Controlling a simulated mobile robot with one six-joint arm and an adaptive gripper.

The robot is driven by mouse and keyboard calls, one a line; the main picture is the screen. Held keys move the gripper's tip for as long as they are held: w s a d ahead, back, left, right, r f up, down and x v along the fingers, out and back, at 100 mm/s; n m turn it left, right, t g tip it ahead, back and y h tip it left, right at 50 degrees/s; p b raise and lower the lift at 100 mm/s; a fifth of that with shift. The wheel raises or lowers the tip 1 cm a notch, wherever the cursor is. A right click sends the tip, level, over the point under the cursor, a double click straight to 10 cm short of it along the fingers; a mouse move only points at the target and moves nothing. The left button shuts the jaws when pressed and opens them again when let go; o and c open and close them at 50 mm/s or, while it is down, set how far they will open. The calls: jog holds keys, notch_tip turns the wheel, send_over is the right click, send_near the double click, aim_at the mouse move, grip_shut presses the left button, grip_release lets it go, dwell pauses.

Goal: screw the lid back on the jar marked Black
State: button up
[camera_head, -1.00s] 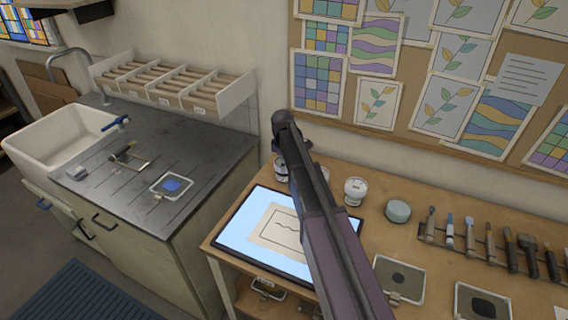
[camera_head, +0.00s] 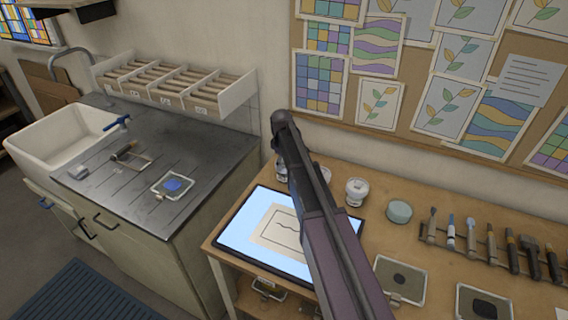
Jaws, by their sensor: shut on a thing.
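Several small jars stand at the back of the wooden table. One jar (camera_head: 281,172) shows just left of my arm, partly covered by it. Another jar (camera_head: 326,174) shows only in part at my arm's right side. A third jar (camera_head: 356,192), with a white top, stands clear to the right. The labels are too small to read, so I cannot tell which is marked Black, and I cannot make out a loose lid. My arm reaches up across the table's middle. My gripper is not visible; my own arm hides that area.
A lit light pad (camera_head: 235,238) with a drawing lies on the wooden table (camera_head: 362,246). Right of the jars are a pale round container (camera_head: 398,211), a row of brushes and tools (camera_head: 490,245) and a framed pane (camera_head: 401,281). A dark counter (camera_head: 215,160) with a sink is left.

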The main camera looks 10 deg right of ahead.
dwell(0.3)
jog(key=m, duration=0.5)
jog(key=shift+w+a, duration=0.2)
jog(key=shift+w, duration=0.05)
dwell(0.4)
jog(key=m, duration=0.3)
jog(key=shift+w, duration=0.2)
jog(key=shift+w+m, duration=0.1)
jog(key=shift+m, duration=1)
jog(key=shift+w+m, duration=0.15)
jog(key=shift+m, duration=0.95)
